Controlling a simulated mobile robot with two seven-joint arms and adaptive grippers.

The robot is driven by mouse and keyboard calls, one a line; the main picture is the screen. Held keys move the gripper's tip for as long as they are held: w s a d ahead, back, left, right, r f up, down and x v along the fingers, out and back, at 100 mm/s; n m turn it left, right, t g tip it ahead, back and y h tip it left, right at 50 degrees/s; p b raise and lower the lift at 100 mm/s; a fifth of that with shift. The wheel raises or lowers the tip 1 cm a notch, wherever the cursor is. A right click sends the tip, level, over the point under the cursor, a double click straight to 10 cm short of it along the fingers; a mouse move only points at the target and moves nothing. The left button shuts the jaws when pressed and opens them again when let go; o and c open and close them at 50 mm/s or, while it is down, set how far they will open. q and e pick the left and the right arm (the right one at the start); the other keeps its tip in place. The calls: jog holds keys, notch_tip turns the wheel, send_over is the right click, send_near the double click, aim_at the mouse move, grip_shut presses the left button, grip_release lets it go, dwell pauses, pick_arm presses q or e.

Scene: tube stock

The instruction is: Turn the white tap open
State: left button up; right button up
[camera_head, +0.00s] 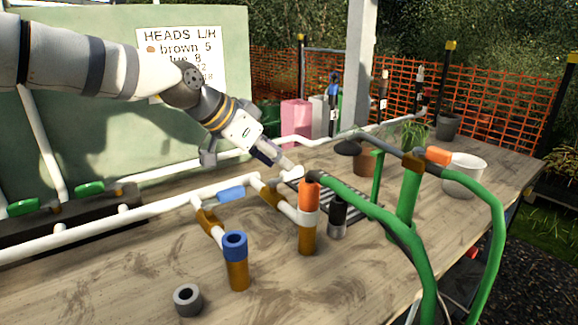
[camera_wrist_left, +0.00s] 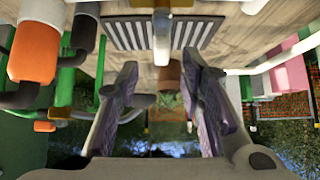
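A white fitting (camera_head: 292,173), which looks like the white tap, sits on the white pipe run near the middle of the table. My left gripper (camera_head: 283,162) reaches down to it from the upper left, its fingertips close against it and partly covering it. In the left wrist view the two fingers (camera_wrist_left: 160,72) stand apart, with a white upright piece (camera_wrist_left: 161,40) in line with the gap between their tips. I cannot tell whether the fingers touch it or which way the tap is turned. My right gripper is not in view.
An orange-topped pipe (camera_head: 308,195), a blue-topped pipe (camera_head: 236,250) and a black cylinder (camera_head: 338,215) stand close by. Green hoses (camera_head: 420,255) arch at the right. A dark slotted grate (camera_head: 365,209) lies beyond. The front left tabletop is mostly clear around a grey ring (camera_head: 187,299).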

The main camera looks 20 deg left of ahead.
aim_at(285, 171)
pick_arm(q)
jog(key=x, duration=0.4)
jog(key=shift+a+f, duration=0.15)
jog(key=shift+f, duration=0.05)
jog(key=shift+w+d+f, duration=0.15)
jog(key=shift+w+d, duration=0.05)
jog(key=shift+d, duration=0.05)
grip_shut()
jog(key=shift+w, duration=0.15)
